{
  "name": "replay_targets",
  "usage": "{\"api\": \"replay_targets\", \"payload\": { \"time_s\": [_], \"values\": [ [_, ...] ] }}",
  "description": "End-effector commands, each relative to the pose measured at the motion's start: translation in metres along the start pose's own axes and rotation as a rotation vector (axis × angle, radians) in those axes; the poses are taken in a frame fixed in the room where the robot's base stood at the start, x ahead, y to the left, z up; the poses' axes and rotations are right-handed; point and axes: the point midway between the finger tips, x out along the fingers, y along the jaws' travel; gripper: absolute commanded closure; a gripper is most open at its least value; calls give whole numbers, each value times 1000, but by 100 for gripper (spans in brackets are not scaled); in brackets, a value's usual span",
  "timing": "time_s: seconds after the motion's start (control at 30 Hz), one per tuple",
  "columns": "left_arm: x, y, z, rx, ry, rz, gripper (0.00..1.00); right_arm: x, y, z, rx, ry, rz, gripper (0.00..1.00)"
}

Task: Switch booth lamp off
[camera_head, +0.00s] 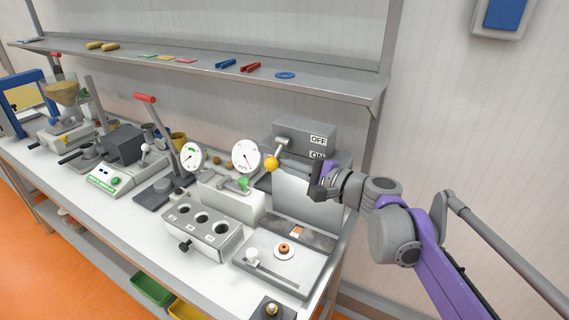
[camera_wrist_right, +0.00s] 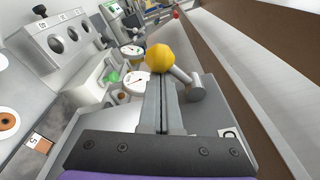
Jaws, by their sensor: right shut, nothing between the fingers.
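The switch is a grey box (camera_head: 303,136) at the back right of the bench, with an OFF label (camera_head: 318,140) above an ON label (camera_head: 317,155). Its lever ends in a yellow ball knob (camera_head: 271,164) and slants down, with the knob low towards the ON level. My right gripper (camera_head: 318,184) is to the right of the knob and slightly lower in the head view. In the right wrist view, its shut, empty fingers (camera_wrist_right: 163,82) point towards the yellow knob (camera_wrist_right: 160,57); whether they touch it is unclear. My left gripper is not in view.
Two round dials (camera_head: 246,156) stand left of the knob. A grey block with several holes (camera_head: 201,228) and a plate with an orange ring (camera_head: 284,249) are in front. A shelf (camera_head: 335,90) runs above. Free space lies right of the bench.

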Motion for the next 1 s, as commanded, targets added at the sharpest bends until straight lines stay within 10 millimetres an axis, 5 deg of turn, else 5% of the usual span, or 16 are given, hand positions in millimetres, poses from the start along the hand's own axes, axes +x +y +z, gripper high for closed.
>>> {"api": "replay_targets", "payload": {
  "time_s": [0.47,1.0],
  "values": [
    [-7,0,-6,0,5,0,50,-1,-4,8,151,-1,22,100],
    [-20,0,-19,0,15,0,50,-4,-18,25,627,-1,91,100]
  ]
}}
